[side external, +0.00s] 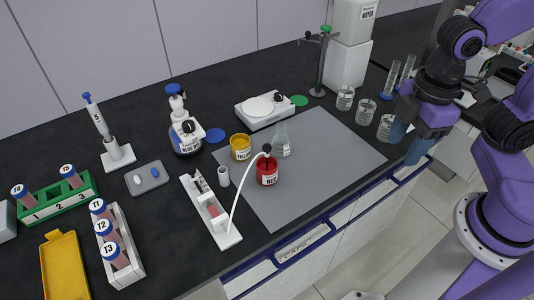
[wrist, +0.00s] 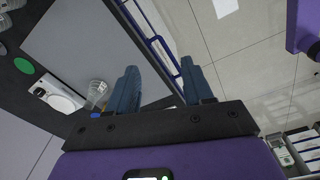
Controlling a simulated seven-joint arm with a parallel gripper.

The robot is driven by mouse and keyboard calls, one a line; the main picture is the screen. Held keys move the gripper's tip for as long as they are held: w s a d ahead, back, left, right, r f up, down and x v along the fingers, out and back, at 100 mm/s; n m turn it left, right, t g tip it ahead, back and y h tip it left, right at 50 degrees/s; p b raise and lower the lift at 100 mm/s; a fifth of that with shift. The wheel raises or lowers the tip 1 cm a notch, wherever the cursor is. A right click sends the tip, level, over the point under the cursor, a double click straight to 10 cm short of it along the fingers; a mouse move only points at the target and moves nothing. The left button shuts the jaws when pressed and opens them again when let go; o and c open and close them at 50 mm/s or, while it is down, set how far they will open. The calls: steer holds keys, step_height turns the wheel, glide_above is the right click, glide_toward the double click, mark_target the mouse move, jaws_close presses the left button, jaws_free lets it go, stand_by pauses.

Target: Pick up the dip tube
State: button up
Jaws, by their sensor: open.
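A thin white curved tube (side external: 239,189), which looks like the dip tube, arches in the side external view from a black stopper (side external: 267,149) above the red-labelled pot (side external: 267,178) down to a white rack (side external: 206,212). Whether its end touches the rack is hard to tell. My gripper (side external: 409,146) is at the right, over the bench's front edge, well apart from the tube. Its two blue fingers are spread and empty; they also show in the wrist view (wrist: 158,70). I cannot make out the tube in the wrist view.
A grey mat (side external: 315,165) holds a clear flask (side external: 281,140) and yellow pot (side external: 240,152). A white stirrer (side external: 264,110) and tall stand (side external: 321,65) are behind. Glass beakers (side external: 365,110) stand near my gripper. A blue rail (side external: 302,243) edges the bench; the mat's right part is clear.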

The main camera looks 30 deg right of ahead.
steer(key=w+a+r+n+t, duration=0.1)
steer(key=w+a+r+n, duration=0.2)
steer(key=w+a, duration=0.6)
steer(key=w+a+r+n+t, duration=0.1)
steer(key=w+a+r+n, duration=0.15)
steer(key=w+a, duration=0.55)
glide_toward(268, 145)
steer(key=shift+n, duration=0.45)
steer(key=x, duration=0.6)
steer(key=shift+w+a+r, duration=0.1)
steer(key=shift+a, duration=0.3)
steer(key=x, duration=0.4)
steer(key=shift+d, duration=0.4)
steer(key=shift+f, duration=0.7)
jaws_close()
